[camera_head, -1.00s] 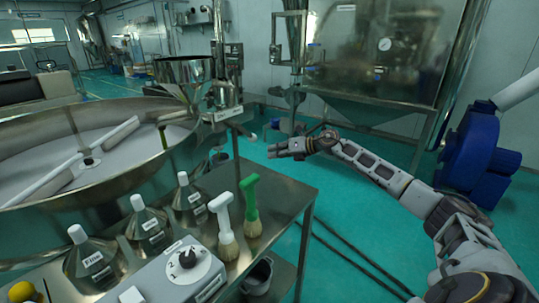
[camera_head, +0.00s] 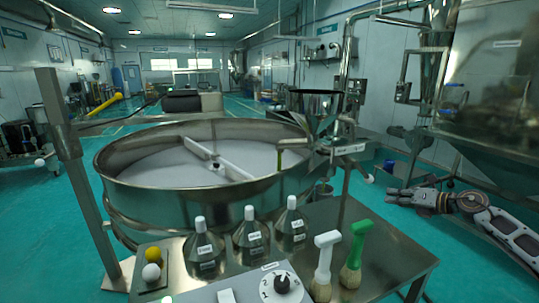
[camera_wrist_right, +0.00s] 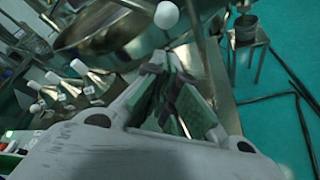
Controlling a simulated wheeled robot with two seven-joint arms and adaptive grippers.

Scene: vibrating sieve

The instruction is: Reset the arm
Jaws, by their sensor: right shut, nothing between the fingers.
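My right gripper (camera_head: 402,194) is at the right of the head view, off the right side of the steel table (camera_head: 390,250). It is level and holds nothing. In the right wrist view my right gripper (camera_wrist_right: 170,72) has its fingers together, with nothing between them. The sieve, the bottles and the table edge show beyond the fingers there. My left gripper is in neither view.
The round vibrating sieve (camera_head: 150,207) fills the middle. Several labelled bottles (camera_head: 250,238), a green-handled brush (camera_head: 355,255), a white-handled brush (camera_head: 323,268) and a dial box (camera_head: 255,290) stand on the table. A steel post (camera_head: 75,170) rises at left. Teal floor (camera_head: 45,240) is clear at left.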

